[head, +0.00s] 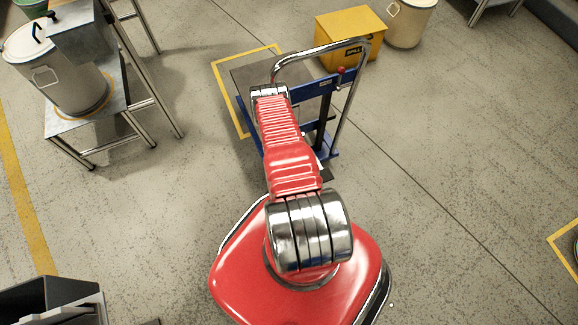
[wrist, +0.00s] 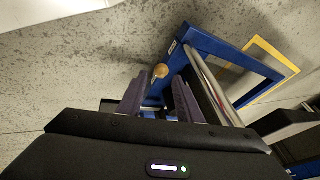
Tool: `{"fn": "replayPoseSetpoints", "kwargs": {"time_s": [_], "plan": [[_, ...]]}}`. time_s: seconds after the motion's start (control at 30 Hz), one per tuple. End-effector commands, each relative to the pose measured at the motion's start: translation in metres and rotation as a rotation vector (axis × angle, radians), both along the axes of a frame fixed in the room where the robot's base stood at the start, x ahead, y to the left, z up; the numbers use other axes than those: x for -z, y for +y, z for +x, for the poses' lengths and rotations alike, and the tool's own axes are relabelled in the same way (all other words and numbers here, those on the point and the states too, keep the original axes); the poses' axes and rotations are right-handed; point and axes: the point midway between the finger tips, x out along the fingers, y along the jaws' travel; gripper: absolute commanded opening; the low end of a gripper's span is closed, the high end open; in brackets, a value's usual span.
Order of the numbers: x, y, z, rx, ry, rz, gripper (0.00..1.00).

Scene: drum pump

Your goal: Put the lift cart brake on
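The lift cart has a blue frame (head: 311,88), a chrome push handle (head: 318,48) and a dark platform. It stands ahead of my base, partly hidden by my red arm. A small red knob (head: 341,70) shows beside the handle. In the wrist view the cart's blue frame (wrist: 222,48) runs diagonally beyond the fingers, with a round brass-coloured part (wrist: 160,71) near its corner. I cannot tell which part is the brake.
A yellow spill box (head: 350,32) and a pale drum (head: 409,22) stand behind the cart. A metal stand (head: 85,118) with a large lidded drum (head: 65,80) is at the left. Yellow floor tape (head: 227,100) borders the cart.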

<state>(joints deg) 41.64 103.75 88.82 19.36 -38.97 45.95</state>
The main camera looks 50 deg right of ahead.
Motion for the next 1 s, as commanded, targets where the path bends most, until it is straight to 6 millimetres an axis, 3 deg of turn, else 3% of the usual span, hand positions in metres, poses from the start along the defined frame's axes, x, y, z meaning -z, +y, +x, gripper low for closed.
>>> {"fn": "replayPoseSetpoints", "kwargs": {"time_s": [0.6, 1.0], "plan": [[0.053, -0.025, 0.009, 0.002, -0.001, -0.001, 0.32], [0.060, -0.029, 0.012, 0.000, 0.000, 0.000, 0.32]]}}
